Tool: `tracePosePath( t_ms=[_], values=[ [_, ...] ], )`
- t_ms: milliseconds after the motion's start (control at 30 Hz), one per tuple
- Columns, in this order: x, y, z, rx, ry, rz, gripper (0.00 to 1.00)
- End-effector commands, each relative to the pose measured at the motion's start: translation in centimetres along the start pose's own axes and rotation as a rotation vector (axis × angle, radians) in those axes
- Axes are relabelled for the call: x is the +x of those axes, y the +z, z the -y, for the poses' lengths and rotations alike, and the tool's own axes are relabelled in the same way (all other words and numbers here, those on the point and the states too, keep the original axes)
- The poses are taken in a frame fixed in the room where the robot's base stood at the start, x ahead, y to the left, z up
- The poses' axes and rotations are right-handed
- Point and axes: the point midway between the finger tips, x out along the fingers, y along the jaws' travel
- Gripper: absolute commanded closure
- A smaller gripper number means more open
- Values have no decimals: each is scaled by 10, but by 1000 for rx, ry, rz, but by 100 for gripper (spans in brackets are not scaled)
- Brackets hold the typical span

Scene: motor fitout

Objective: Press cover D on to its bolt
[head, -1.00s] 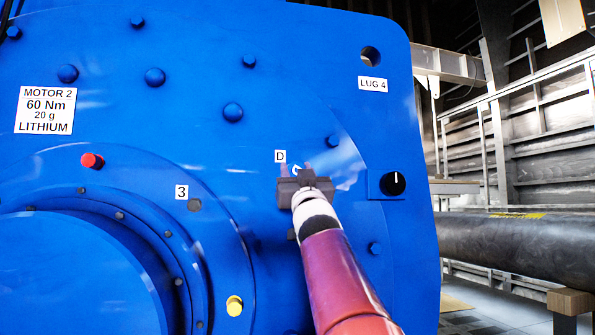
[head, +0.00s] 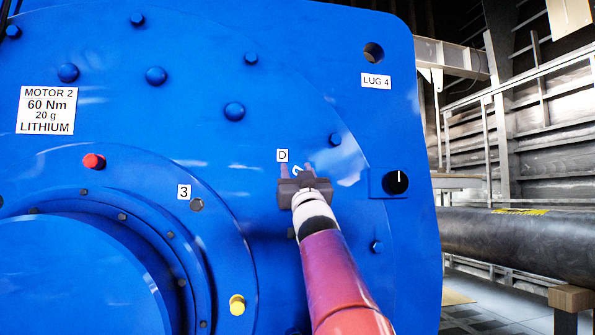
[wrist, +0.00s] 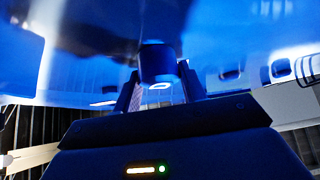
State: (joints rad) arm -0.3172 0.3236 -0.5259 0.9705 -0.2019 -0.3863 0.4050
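My gripper (head: 296,170) is at the blue face of the motor (head: 215,185), just below the label D (head: 282,155). In the wrist view, a blue round cover (wrist: 158,62), which I take to be cover D, sits between the two fingertips of my gripper (wrist: 160,82), with a finger against each side. In the head view the cover is hard to make out against the blue face; a small white curved mark shows between the fingers. The bolt is hidden, and I cannot tell whether the cover touches it.
A black knob (head: 396,182) is right of my gripper. Several blue domed covers (head: 234,110) dot the face. A red button (head: 94,161) and a yellow button (head: 237,305) are to the left. A dark pipe (head: 520,240) lies at the right.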

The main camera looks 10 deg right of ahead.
Motion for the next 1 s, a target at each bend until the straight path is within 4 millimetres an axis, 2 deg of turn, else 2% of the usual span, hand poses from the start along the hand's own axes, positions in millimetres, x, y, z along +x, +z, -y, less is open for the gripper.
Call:
tracePosePath(
  t_ms=[33, 167, 467, 567, 800, 1000],
  values=[
    [0, 0, 0, 0, 0, -1, 52],
    [0, 0, 0, 0, 0, 0, 35],
    [-3, 0, 0, 0, 0, 0, 35],
    [-15, 2, 0, 3, 0, -1, 35],
    [-57, 3, 0, 4, 0, -1, 35],
    [-77, 2, 0, 2, -1, 0, 35]
  ],
)
